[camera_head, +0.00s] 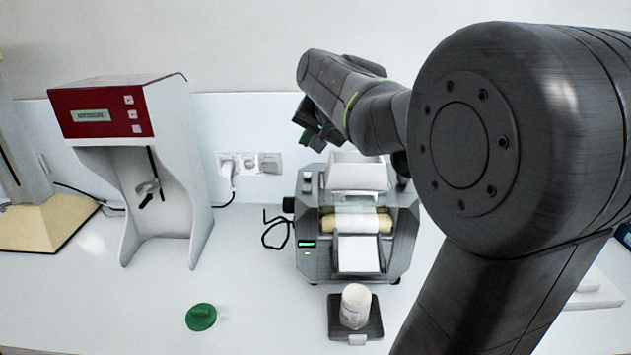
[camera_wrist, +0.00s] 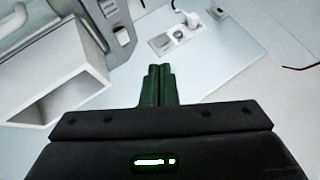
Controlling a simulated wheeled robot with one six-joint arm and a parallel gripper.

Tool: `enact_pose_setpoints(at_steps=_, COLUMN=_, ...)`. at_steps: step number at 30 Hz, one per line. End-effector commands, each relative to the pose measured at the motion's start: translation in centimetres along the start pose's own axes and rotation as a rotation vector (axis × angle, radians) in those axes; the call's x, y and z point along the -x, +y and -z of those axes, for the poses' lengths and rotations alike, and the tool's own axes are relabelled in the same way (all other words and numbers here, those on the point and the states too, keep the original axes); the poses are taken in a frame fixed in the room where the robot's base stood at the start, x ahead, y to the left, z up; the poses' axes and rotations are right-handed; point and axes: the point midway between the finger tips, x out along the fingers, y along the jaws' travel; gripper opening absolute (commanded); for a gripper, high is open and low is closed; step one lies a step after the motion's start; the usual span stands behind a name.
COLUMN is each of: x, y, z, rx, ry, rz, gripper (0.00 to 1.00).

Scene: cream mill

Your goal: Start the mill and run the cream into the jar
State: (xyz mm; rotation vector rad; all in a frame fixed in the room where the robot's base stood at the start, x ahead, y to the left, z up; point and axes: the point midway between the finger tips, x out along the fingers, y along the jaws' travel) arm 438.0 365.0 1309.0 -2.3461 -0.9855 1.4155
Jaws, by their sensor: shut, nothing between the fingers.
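The grey mill (camera_head: 304,212) stands on the bench, with a white hopper (camera_head: 358,174) on top and rollers (camera_head: 356,220) below, whitish in the middle and yellowish at the ends. A white sloping apron (camera_head: 358,254) leads down at its front. A small display (camera_head: 308,244) glows green on the mill's left front. The white jar (camera_head: 354,304) stands upright on a dark square platform (camera_head: 374,330) in front of the apron. My gripper (camera_head: 308,140) is shut and empty, above the mill's upper left. In the wrist view its fingers (camera_wrist: 158,72) are together, right of the hopper (camera_wrist: 62,75).
A red-and-white dispenser-like machine (camera_head: 152,130) stands left of the mill. A green round object (camera_head: 201,317) lies on the bench front. Wall sockets (camera_head: 250,163) with a plug are behind, and a black cable (camera_head: 272,232) lies beside the mill. The bench between is clear.

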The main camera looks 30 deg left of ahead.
Motion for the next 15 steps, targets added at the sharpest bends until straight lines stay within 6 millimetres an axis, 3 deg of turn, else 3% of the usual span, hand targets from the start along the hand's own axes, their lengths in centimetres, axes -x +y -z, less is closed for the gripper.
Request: enact_pose_setpoints(at_steps=15, x=-1.1, y=0.9, z=-0.8, rx=-0.001, ry=-0.001, rz=-0.002, gripper=0.00)
